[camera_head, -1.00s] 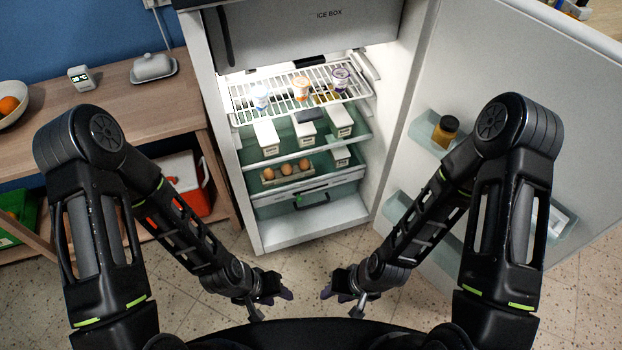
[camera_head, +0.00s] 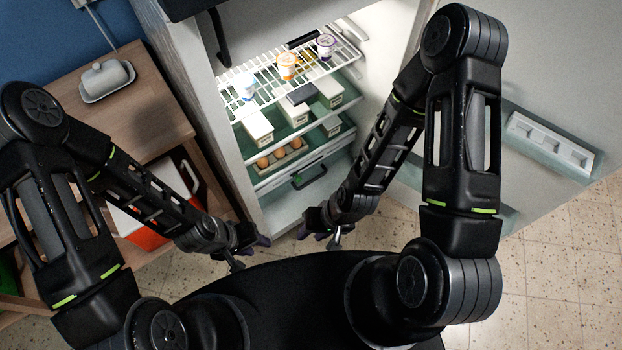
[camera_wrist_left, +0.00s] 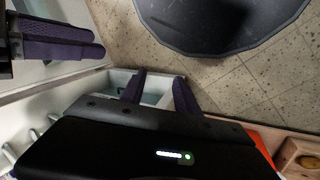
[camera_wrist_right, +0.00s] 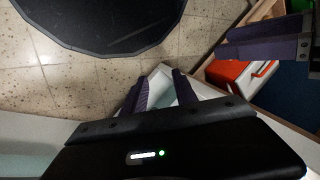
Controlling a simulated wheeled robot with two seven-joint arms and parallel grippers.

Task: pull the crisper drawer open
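The crisper drawer (camera_head: 284,190) sits low in the open fridge, below the egg shelf, and looks shut. Its dark bar handle (camera_head: 309,178) runs across the front. My left gripper (camera_head: 258,243) is in front of the fridge, below and left of the drawer, touching nothing I can see. Its fingers stand apart and empty in the left wrist view (camera_wrist_left: 159,88). My right gripper (camera_head: 308,228) is nearer the handle, below it in the picture, and apart from it. Its fingers stand apart and empty in the right wrist view (camera_wrist_right: 159,88).
Several eggs (camera_head: 282,153) sit in a carton above the drawer; boxes and cups fill higher shelves. The open fridge door (camera_head: 560,90) stands right, behind my right arm. A wooden sideboard (camera_head: 140,120) with a butter dish (camera_head: 106,77) stands left. Tiled floor (camera_head: 560,260) shows at right.

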